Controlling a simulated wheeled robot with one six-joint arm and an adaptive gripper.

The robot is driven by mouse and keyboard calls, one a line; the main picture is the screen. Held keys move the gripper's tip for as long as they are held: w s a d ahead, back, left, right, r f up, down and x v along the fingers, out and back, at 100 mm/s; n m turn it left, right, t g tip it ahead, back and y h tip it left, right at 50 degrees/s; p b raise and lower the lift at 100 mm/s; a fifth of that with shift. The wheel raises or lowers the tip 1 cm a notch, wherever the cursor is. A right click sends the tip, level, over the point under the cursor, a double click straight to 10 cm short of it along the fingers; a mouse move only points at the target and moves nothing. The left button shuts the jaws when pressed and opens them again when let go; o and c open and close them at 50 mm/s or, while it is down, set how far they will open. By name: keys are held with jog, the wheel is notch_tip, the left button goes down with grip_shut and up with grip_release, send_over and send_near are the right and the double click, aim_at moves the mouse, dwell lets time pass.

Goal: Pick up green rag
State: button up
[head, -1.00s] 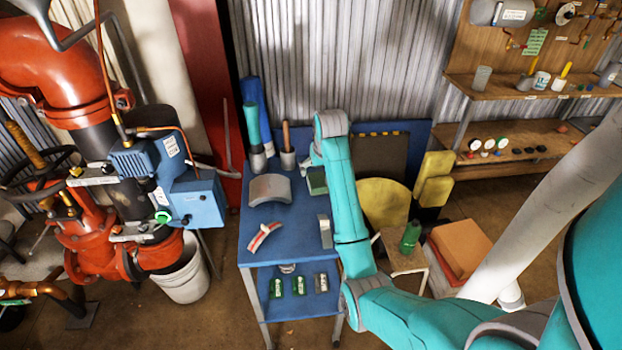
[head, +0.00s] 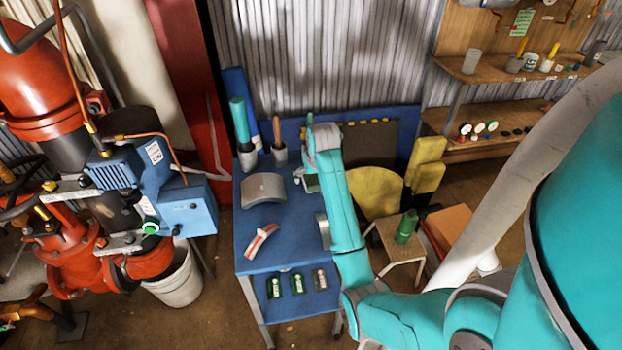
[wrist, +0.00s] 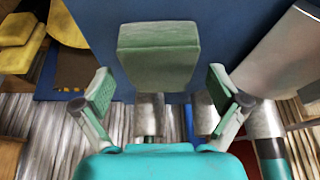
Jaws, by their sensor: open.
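The green rag looks like a flat, folded green block and lies on the blue cart top (head: 262,225). In the wrist view the green rag (wrist: 158,55) is at the upper middle, ahead of and between my fingertips. My gripper (wrist: 160,92) is open and empty, with a green-padded finger on each side and a gap to the rag. In the head view my arm covers most of the gripper, and only a small part of the rag (head: 312,184) shows beside it.
A stool with a green bottle (head: 406,226) stands to the right. Red pipework (head: 60,110) is far left.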

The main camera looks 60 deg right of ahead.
jog(key=shift+f, duration=0.25)
dwell(0.4)
jog(key=c, duration=1.2)
